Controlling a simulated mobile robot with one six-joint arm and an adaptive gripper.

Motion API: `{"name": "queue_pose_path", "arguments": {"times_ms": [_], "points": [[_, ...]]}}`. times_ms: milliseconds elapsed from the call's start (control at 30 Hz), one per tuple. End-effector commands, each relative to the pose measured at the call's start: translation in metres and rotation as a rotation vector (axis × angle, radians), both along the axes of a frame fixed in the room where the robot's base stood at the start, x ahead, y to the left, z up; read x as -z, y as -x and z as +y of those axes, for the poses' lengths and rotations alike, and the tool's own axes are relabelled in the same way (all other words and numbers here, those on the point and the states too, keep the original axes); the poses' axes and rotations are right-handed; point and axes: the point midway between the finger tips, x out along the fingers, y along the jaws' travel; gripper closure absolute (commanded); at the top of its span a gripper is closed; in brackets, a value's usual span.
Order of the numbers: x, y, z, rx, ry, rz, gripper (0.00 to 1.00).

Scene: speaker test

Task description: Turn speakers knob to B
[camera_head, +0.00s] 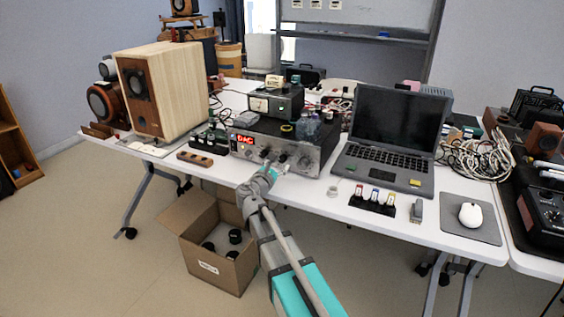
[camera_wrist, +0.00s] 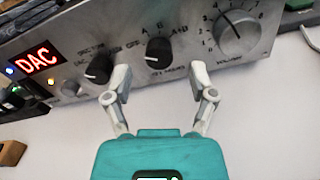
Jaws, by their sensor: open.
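The amplifier (camera_head: 308,158) stands on the white table with its silver front panel facing me and a lit red DAC display. In the wrist view, the black speakers knob (camera_wrist: 158,53) sits mid-panel, with A, B and A+B lettered above it. Its pale mark lies on its left side, turned away from B. My gripper (camera_wrist: 160,74) is open, its two fingertips spread below and either side of this knob. I see no clear contact with the knob. In the head view, my gripper (camera_head: 278,168) is at the amplifier's front.
In the wrist view, a selector knob (camera_wrist: 98,69) is close to the left fingertip and a large volume knob (camera_wrist: 237,35) is right. A laptop (camera_head: 390,135) stands right of the amplifier, a wooden speaker (camera_head: 165,90) left. An open cardboard box (camera_head: 210,245) is on the floor.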

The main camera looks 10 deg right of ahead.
Motion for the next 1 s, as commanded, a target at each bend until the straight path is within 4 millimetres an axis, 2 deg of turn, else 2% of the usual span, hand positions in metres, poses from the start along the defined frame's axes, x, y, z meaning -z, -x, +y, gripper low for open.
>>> {"name": "queue_pose_path", "arguments": {"times_ms": [33, 233, 633, 1000], "points": [[0.0, -0.007, -0.004, 0.001, 0.0, 0.0, 0.27], [0.0, -0.018, -0.013, 0.001, 0.0, 0.0, 0.27], [0.0, -0.02, -0.015, 0.0, 0.0, 0.0, 0.27], [0.0, -0.02, -0.015, 0.001, 0.0, 0.0, 0.96]]}}
